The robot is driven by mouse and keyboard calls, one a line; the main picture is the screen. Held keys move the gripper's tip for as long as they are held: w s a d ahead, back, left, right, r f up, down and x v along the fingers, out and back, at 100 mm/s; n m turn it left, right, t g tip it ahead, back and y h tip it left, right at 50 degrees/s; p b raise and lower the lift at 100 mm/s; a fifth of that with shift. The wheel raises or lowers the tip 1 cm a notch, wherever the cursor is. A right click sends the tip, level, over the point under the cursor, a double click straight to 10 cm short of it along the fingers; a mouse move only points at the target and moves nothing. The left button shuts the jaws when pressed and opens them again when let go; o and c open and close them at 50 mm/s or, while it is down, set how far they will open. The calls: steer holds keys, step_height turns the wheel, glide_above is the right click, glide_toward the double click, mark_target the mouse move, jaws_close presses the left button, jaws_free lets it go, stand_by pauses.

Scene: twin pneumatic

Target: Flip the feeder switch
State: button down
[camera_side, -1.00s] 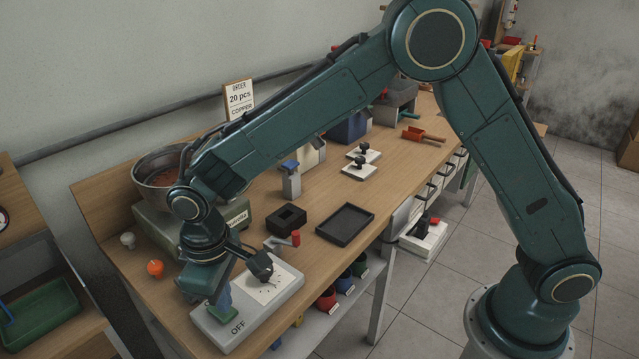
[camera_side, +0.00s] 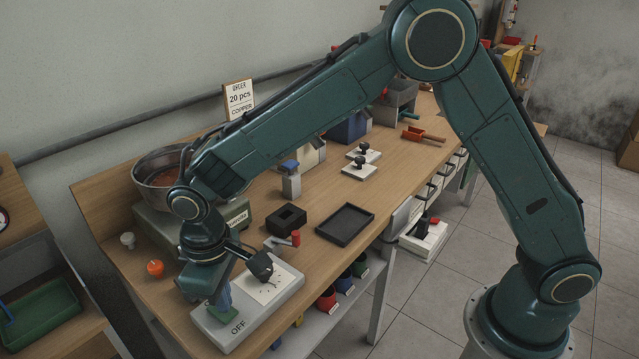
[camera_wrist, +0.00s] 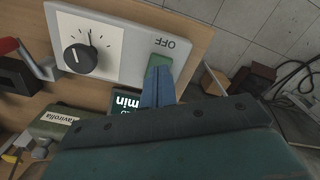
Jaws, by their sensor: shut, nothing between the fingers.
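The feeder panel is a pale grey box (camera_side: 258,317) on the front of the bench, marked OFF at its near end. It fills the upper part of the wrist view (camera_wrist: 137,50). The green switch (camera_wrist: 158,62) sits beside the OFF label in the wrist view. My gripper (camera_wrist: 157,80) has blue fingers, shut and empty, with their tips right at the switch's near edge. I cannot tell whether they touch it. In the side view my gripper (camera_side: 221,300) points down over the OFF end and partly hides the switch.
A black knob (camera_wrist: 80,58) stands on the panel's white dial plate. A red-handled clamp (camera_side: 295,238), a black block (camera_side: 287,218) and a black tray (camera_side: 345,225) lie behind the panel. An orange knob (camera_side: 155,268) and a metal bowl (camera_side: 150,187) are to the left.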

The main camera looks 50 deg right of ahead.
steer(key=shift+f, duration=1.05)
stand_by(1.2)
steer(key=shift+r, duration=3.5)
steer(key=shift+r, duration=0.1)
